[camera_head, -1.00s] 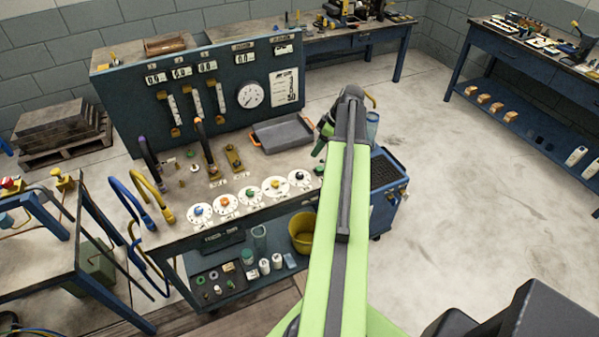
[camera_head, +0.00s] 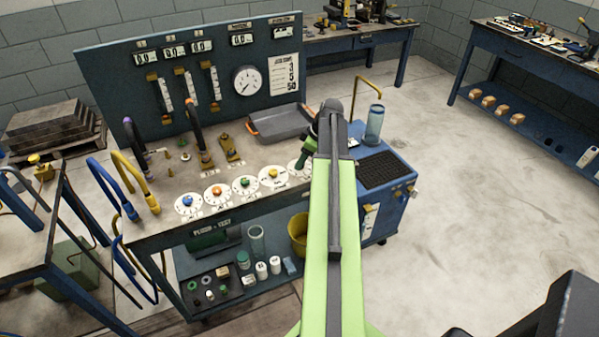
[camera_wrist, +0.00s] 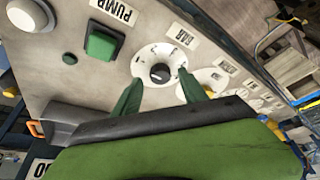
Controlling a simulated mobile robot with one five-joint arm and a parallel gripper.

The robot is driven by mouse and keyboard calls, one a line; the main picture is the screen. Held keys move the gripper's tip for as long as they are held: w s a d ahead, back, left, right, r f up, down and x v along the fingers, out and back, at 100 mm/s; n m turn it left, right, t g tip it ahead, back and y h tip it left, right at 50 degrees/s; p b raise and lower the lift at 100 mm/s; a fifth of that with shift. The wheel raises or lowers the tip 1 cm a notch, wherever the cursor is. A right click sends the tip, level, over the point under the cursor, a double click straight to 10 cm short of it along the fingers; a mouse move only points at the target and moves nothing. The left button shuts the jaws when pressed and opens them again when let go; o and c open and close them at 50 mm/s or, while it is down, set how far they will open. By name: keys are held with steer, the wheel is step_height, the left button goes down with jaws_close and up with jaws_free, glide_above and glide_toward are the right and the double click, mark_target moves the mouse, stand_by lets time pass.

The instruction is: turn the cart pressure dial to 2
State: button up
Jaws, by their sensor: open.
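A round white dial with a black knob (camera_wrist: 160,73) and a "BAR" label (camera_wrist: 184,36) beside it is in the middle of the wrist view. The same dial seems to be the rightmost in the row in the head view (camera_head: 293,164), partly covered by my arm. My gripper (camera_wrist: 160,95) is open, its green fingers left and right of the dial, with nothing between the tips but the dial's lower part showing. I cannot tell if the fingers touch it. The knob's setting is too small to read.
In the wrist view, a green square button (camera_wrist: 102,42) by a "PUMP" label (camera_wrist: 115,10) and a white knob (camera_wrist: 28,15) are left of the dial. Other dials with blue (camera_head: 187,201), orange (camera_head: 216,190), green (camera_head: 245,182) and yellow (camera_head: 272,173) knobs line the cart's front edge.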

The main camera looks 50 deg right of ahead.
steer(key=shift+w+f, duration=0.2)
steer(key=shift+f, duration=0.3)
steer(key=shift+a, duration=0.1)
